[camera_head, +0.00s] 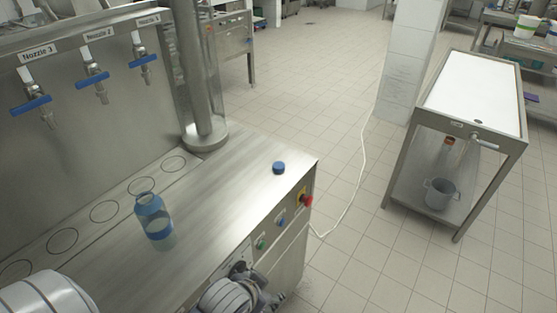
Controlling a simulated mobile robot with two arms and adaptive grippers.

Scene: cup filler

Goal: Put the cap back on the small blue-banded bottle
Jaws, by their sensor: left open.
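The small bottle (154,222) stands upright on the steel counter. It is clear with a blue neck and a blue band, and its top is uncapped. The blue cap (278,168) lies apart from it on the counter, to the right and farther back, near the counter's right edge. My left gripper (257,280) is at the bottom middle, in front of the counter's button panel. It is open, nearer to me than both bottle and cap, and touches neither. Its lower part is cut off by the frame. My right gripper is not in view.
Several blue-handled nozzles (95,84) hang on the back panel above marked circles. A red stop button (306,200) sticks out at the right front. A table (475,95) with a grey pot (440,194) below stands right.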

